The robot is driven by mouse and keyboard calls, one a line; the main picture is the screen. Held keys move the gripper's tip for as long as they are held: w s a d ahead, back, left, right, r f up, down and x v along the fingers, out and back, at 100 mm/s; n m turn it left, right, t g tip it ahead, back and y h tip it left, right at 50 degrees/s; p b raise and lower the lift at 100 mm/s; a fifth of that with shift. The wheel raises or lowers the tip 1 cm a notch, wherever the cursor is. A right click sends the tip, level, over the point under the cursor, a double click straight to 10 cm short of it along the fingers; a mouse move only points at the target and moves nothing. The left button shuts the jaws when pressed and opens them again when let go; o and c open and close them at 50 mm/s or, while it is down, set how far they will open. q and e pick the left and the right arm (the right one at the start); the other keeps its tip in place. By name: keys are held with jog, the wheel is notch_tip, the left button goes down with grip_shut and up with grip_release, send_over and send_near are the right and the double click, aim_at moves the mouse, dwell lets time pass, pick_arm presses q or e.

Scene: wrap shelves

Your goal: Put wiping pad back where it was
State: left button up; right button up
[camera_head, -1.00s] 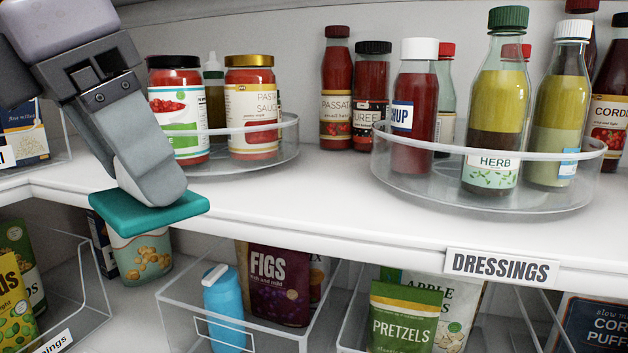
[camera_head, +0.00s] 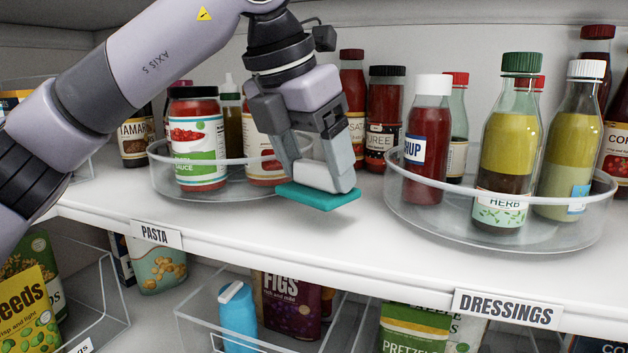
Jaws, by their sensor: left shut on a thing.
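The wiping pad (camera_head: 318,197) is a flat teal pad. My left gripper (camera_head: 318,178) is shut on it, fingers pointing down. The pad is over the white shelf (camera_head: 290,232), between the two clear turntables. It is on or just above the shelf surface; I cannot tell which. The gripper hides part of the pasta sauce jar behind it. My right gripper is not in view.
The left turntable (camera_head: 168,179) holds sauce jars. The right turntable (camera_head: 420,214) holds several bottles, including a herb dressing (camera_head: 507,150). Labels PASTA (camera_head: 156,235) and DRESSINGS (camera_head: 507,309) mark the shelf edge. A blue spray-like bottle (camera_head: 237,316) stands in a clear bin below.

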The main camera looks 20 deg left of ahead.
aim_at(312, 183)
pick_arm(q)
jog(key=shift+f, duration=1.75)
jog(key=shift+f, duration=0.15)
jog(key=o, duration=0.9)
jog(key=shift+r, duration=0.55)
jog(key=v, duration=1.1)
jog(key=shift+s+a+r, duration=0.1)
jog(key=shift+s+r, duration=0.05)
